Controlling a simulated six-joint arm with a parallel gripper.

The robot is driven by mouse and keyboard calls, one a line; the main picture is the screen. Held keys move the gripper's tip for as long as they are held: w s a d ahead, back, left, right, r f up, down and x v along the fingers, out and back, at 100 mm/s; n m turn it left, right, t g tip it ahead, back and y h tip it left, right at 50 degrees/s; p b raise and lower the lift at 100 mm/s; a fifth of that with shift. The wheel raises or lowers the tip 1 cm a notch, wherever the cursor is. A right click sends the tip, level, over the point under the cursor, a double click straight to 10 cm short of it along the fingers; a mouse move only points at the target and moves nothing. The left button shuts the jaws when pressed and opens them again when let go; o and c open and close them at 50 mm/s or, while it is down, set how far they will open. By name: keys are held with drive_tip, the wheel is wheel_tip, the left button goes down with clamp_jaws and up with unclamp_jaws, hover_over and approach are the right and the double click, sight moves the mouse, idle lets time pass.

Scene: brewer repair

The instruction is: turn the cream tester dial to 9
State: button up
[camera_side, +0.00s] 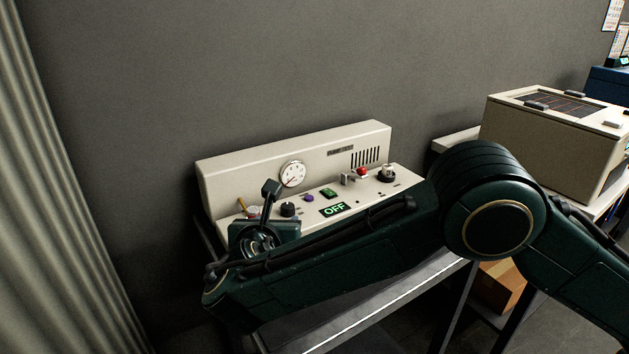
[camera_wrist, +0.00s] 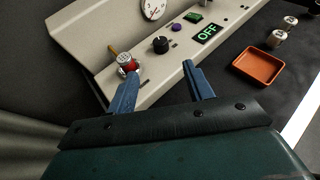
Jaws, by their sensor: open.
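The cream tester (camera_side: 240,171) stands against the wall with a sloping front panel. A round white gauge (camera_side: 292,174) is on its upright back. A small black knob (camera_side: 288,209) sits on the panel's left part; it also shows in the wrist view (camera_wrist: 160,45). A larger dark knob (camera_side: 387,173) is at the right end. I cannot read any dial numbers. A lit display (camera_side: 334,209) reads OFF. In the wrist view my gripper (camera_wrist: 163,86) is open and empty, its blue fingers apart, with the small black knob beyond the gap. In the side view my arm hides the fingertips.
A red-and-white part with an orange stick (camera_wrist: 126,63) is near the left finger. Purple (camera_side: 308,198), green (camera_side: 328,193) and red (camera_side: 361,171) controls are on the panel. An orange tray (camera_wrist: 257,70) and small metal cylinders (camera_wrist: 281,35) lie to the right. A beige box (camera_side: 555,145) stands farther right.

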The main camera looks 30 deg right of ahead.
sight(288, 206)
drive_tip(key=w+d+m+g+y, duration=0.1)
drive_tip(key=m, duration=0.3)
drive_tip(key=w+d+m+g+y, duration=0.1)
drive_tip(key=w+m, duration=0.1)
drive_tip(key=m, duration=0.2)
drive_tip(key=w+d+m+g+y, duration=0.1)
drive_tip(key=m, duration=0.3)
drive_tip(key=shift+w+d+r+y, duration=0.15)
drive_tip(key=shift+w+r+y, duration=0.05)
drive_tip(key=shift+w+y, duration=0.1)
drive_tip(key=m, duration=0.2)
drive_tip(key=g, duration=0.1)
drive_tip(key=shift+w+d+r+m+y, duration=0.25)
drive_tip(key=shift+d+r+m+y, duration=0.1)
drive_tip(key=shift+r+m+y, duration=0.05)
drive_tip(key=d+r+m+g+y, duration=0.2)
drive_tip(key=r+m, duration=0.5)
drive_tip(key=m, duration=0.5)
drive_tip(key=d+y, duration=0.1)
drive_tip(key=d, duration=0.1)
drive_tip(key=shift+d+y, duration=0.35)
drive_tip(key=shift+y, duration=0.05)
drive_tip(key=x, duration=1.3)
drive_tip(key=shift+f, duration=0.35)
